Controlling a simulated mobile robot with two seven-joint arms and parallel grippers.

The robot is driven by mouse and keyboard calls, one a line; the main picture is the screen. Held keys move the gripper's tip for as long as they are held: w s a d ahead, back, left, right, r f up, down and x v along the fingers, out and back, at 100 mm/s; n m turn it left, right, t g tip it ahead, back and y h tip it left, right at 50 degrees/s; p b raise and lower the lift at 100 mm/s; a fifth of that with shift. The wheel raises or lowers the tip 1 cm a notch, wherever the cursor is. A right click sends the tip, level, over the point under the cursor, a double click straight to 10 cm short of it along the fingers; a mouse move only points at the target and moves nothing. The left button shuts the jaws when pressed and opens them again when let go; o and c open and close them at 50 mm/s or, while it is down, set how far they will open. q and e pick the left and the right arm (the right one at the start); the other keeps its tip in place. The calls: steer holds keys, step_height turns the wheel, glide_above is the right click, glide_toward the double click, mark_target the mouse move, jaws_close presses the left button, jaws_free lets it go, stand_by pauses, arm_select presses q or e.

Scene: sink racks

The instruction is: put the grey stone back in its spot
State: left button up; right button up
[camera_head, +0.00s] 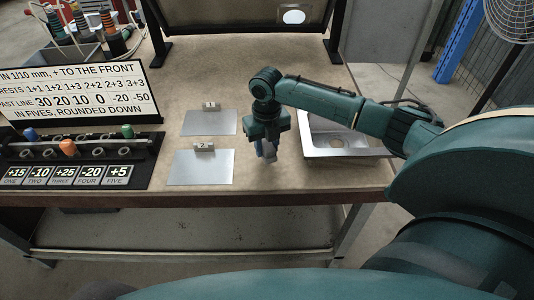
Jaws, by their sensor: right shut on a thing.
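My right gripper (267,154) points down over the bench, right of the plate marked 2. It is shut on a small greyish piece (271,153), seemingly the grey stone, mostly hidden between the fingers. Whether the piece touches the bench I cannot tell. A black rack (150,166) at the left has a row of ring-like holders above labels ONE to FIVE. A blue piece (30,134), an orange piece (68,147) and a green piece (127,131) sit on it. My left gripper is not in view.
Two flat grey plates, marked 1 (208,125) and 2 (200,172), lie bare between rack and gripper. A metal basin (330,152) is to the right, partly behind my arm. A sign board (75,92) with numbers stands behind the rack. The bench's front edge is close.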

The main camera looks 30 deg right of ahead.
mark_target(267, 154)
steer(key=shift+f, duration=1.5)
steer(key=shift+f, duration=0.1)
steer(key=shift+f, duration=0.1)
steer(key=o, duration=1)
